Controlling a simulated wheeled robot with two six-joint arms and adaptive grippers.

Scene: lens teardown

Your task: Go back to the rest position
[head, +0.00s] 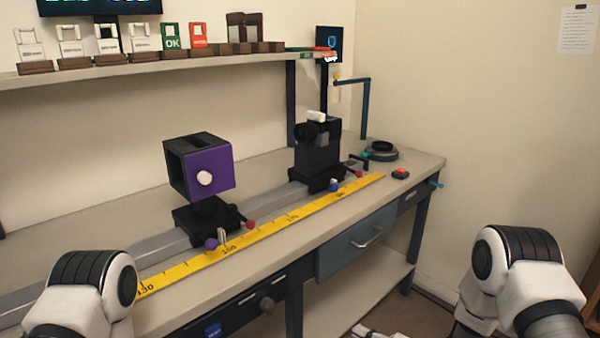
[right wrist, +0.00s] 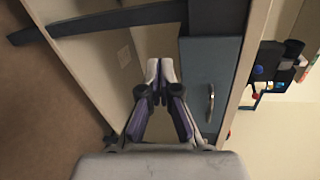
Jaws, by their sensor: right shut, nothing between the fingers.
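My right gripper (right wrist: 159,72) is shut and empty in the right wrist view, its fingertips together, with the blue drawer front beside them in the picture. In the head view only a little of the right gripper (head: 366,331) shows at the bottom edge, low in front of the bench. My right arm rises at the lower right, clear of the bench. My left arm shows only as a link at the lower left, and the left gripper is out of view.
The workbench (head: 425,163) carries a rail with a purple box-shaped unit (head: 208,174) and a black unit (head: 318,150), beside a yellow ruler (head: 290,217). A blue drawer (head: 345,246) is under the bench top. Open floor lies right of the bench.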

